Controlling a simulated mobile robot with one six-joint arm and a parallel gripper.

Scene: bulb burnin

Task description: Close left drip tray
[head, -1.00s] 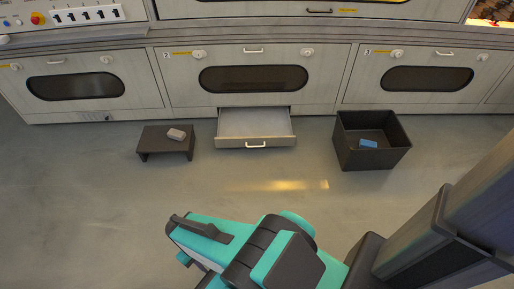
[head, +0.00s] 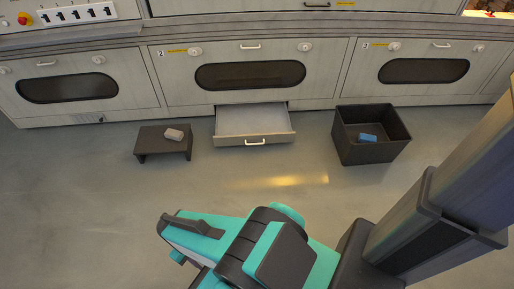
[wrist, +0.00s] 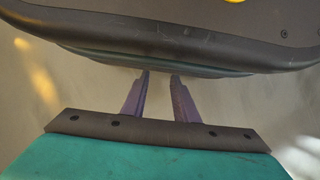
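One drip tray (head: 252,122), a shallow grey drawer with a pale handle on its front, is pulled out at floor level below the bay marked 2. No other pulled-out tray shows, and I cannot tell whether this is the left one. My gripper (wrist: 160,74) shows in the wrist view with its two purple fingers apart and nothing between them. In the head view my teal and black arm is folded at the bottom, well short of the tray, and the fingers are hidden.
A low dark stool (head: 150,143) with a grey-pink block (head: 174,135) stands left of the tray. A black open bin (head: 388,152) with a blue block (head: 367,138) stands to its right. The floor (head: 270,185) in front of the tray is clear.

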